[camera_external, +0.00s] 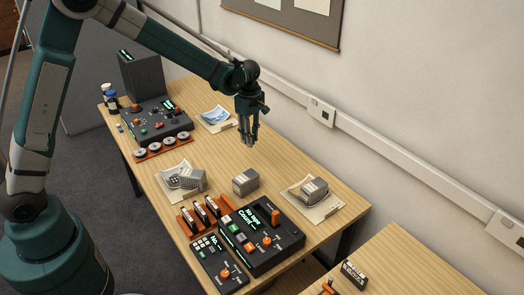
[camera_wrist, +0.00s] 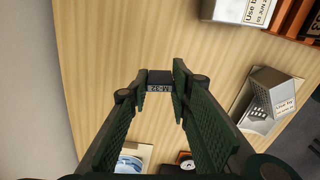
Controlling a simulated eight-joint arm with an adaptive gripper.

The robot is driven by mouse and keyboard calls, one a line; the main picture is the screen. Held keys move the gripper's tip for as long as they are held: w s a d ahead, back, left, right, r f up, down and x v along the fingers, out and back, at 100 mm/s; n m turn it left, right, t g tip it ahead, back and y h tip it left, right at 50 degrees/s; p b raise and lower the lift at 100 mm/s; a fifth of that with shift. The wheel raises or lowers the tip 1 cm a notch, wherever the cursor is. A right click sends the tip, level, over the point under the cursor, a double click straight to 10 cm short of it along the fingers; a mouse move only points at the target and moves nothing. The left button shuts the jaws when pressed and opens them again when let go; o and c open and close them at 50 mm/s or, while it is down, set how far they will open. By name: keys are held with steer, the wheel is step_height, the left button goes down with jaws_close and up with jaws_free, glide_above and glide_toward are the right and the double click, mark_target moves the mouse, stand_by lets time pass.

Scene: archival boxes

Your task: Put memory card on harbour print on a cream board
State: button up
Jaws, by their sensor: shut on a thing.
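My gripper (camera_external: 248,140) hangs above the wooden table, to the right of the harbour print. In the wrist view, its fingers (camera_wrist: 160,92) are shut on the small dark memory card (camera_wrist: 159,78), which has pale lettering on its near edge. The card is too small to make out in the external view. The harbour print (camera_external: 214,113), a blue picture on a cream board (camera_external: 225,124), lies flat near the back edge of the table. It also shows at the bottom of the wrist view (camera_wrist: 130,161), partly cut off.
Grey boxes rest on cream sheets at left (camera_external: 192,178) and right (camera_external: 313,189), with another box (camera_external: 245,182) between them. Black control panels stand at the front (camera_external: 262,238) and back left (camera_external: 158,120). Bare wood surrounds the space below my gripper.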

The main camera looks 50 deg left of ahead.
steer(key=w+a+m, duration=0.1)
steer(key=w+a, duration=0.1)
steer(key=a, duration=1.8)
steer(key=w+a+m, duration=0.1)
steer(key=w+a, duration=0.2)
steer(key=a, duration=1.7)
steer(key=shift+r, duration=0.3)
glide_above(217, 120)
steer(key=shift+a+f, duration=0.2)
steer(key=shift+f, duration=2.95)
steer(key=shift+f, duration=0.1)
steer(key=shift+f+b, duration=0.4)
steer(key=shift+f, duration=1.35)
steer(key=shift+f, duration=0.15)
steer(key=o, duration=0.8)
